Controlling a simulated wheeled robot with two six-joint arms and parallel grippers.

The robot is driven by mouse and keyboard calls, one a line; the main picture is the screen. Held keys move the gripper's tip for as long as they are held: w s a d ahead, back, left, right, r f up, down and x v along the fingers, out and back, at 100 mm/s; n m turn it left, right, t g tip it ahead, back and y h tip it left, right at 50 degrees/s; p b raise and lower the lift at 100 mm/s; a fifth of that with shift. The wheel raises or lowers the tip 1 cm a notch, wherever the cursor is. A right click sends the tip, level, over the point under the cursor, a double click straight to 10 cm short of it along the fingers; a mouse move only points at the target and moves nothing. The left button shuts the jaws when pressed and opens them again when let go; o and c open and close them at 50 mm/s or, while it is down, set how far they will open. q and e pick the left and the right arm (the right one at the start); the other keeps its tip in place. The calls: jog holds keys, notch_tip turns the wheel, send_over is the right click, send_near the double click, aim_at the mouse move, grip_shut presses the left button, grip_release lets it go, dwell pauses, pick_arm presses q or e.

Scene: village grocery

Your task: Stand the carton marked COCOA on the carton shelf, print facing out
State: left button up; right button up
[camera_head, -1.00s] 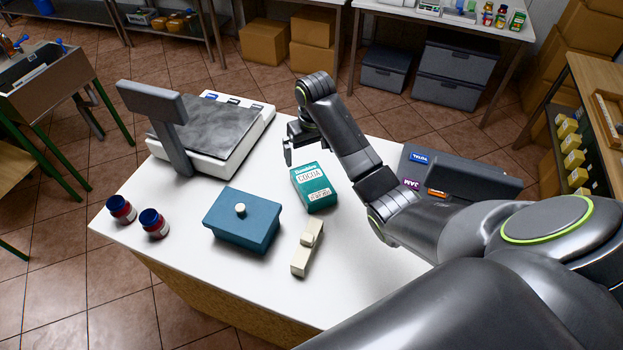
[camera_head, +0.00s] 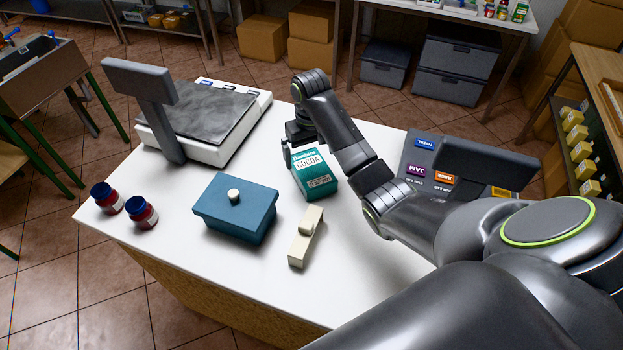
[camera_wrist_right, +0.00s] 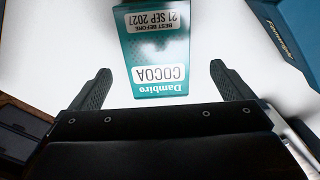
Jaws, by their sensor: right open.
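The teal carton marked COCOA (camera_head: 313,179) lies on the white counter (camera_head: 350,250) with its print facing up. It also shows in the right wrist view (camera_wrist_right: 156,50), between and just beyond the fingertips. My right gripper (camera_wrist_right: 159,80) is open, with one finger to each side of the carton's near end and white counter visible in the gaps. In the head view the right gripper (camera_head: 290,155) is at the carton's far left end, partly hidden by its own arm. The carton shelf cannot be made out for certain. My left gripper is not in view.
A blue lidded box (camera_head: 235,212) and a cream block-like object (camera_head: 305,238) stand near the carton. A scale (camera_head: 200,125) is at the back left, two dark jars (camera_head: 142,212) at the left edge. A register (camera_head: 480,165) stands right. Yellow boxes (camera_head: 581,150) fill a shelf at far right.

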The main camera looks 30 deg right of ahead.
aim_at(311, 168)
jog(key=shift+f+p, duration=0.3)
jog(key=shift+f, duration=1.05)
jog(key=shift+d+f+p, duration=0.1)
jog(key=shift+f+p, duration=0.3)
jog(key=shift+f, duration=0.15)
jog(key=shift+w+d+f+p, duration=0.1)
jog(key=shift+f+p, duration=0.1)
jog(key=shift+f, duration=0.85)
jog(key=shift+w+d+f+p, duration=0.1)
jog(key=shift+f+p, duration=0.1)
jog(key=shift+f, duration=0.85)
jog(key=c, duration=1.1)
jog(key=shift+c, duration=0.4)
jog(key=shift+w+r, duration=0.1)
jog(key=shift+r, duration=0.05)
